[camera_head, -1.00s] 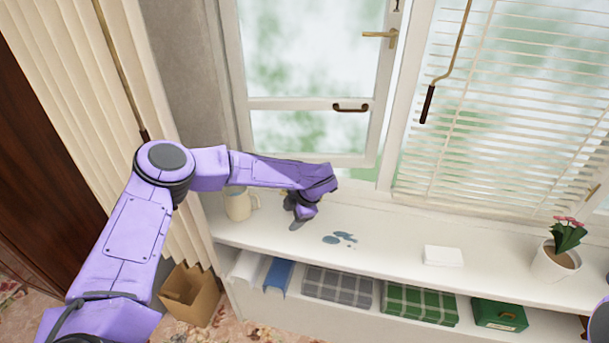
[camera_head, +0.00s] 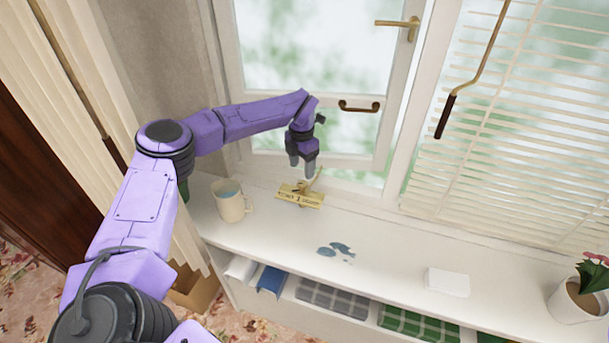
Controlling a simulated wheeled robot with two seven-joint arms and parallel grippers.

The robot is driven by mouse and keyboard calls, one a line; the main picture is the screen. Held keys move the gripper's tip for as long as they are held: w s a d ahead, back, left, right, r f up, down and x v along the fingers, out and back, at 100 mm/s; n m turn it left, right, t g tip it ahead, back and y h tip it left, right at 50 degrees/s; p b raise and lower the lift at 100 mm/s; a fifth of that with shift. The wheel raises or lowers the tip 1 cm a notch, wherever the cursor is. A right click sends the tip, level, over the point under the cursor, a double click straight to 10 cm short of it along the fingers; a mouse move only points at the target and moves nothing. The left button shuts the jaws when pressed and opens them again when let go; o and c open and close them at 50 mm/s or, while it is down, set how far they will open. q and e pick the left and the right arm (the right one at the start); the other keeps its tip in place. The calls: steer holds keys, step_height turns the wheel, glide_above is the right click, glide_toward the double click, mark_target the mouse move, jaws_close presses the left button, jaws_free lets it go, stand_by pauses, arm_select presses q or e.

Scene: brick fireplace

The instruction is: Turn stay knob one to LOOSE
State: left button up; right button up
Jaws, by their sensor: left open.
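Stay knob one shows only as a small brass part (camera_head: 301,188) at the foot of the window, by a brass label plate (camera_head: 301,196) on the sill; its lettering and setting are too small to read surely. My left gripper (camera_head: 302,175) is open, pointing down just above the plate and partly hiding the brass part. I cannot tell whether the fingers touch it. The window sash (camera_head: 336,104) with a brass handle stands behind the gripper. My right gripper is not in view.
A cream mug (camera_head: 231,204) stands left of the plate.

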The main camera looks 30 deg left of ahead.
mark_target(302, 183)
arm_select(q)
steer(key=f, duration=0.2)
steer(key=f+p, duration=0.1)
steer(key=f, duration=0.3)
steer(key=shift+w+f+p, duration=0.25)
steer(key=shift+f+p, duration=0.05)
steer(key=shift+p, duration=0.05)
steer(key=shift+s, duration=0.15)
steer(key=c, duration=1)
steer(key=shift+f+n+b, duration=0.2)
steer(key=shift+n+b, duration=0.2)
steer(key=shift+b, duration=0.4)
steer(key=shift+c, duration=0.2)
steer(key=n+b, duration=1)
steer(key=b, duration=0.2)
steer(key=shift+f, duration=0.1)
steer(key=n+b, duration=1.1)
steer(key=b, duration=0.2)
steer(key=shift+r+n+b, duration=0.3)
steer(key=shift+n+b, duration=0.4)
steer(key=shift+n, duration=0.4)
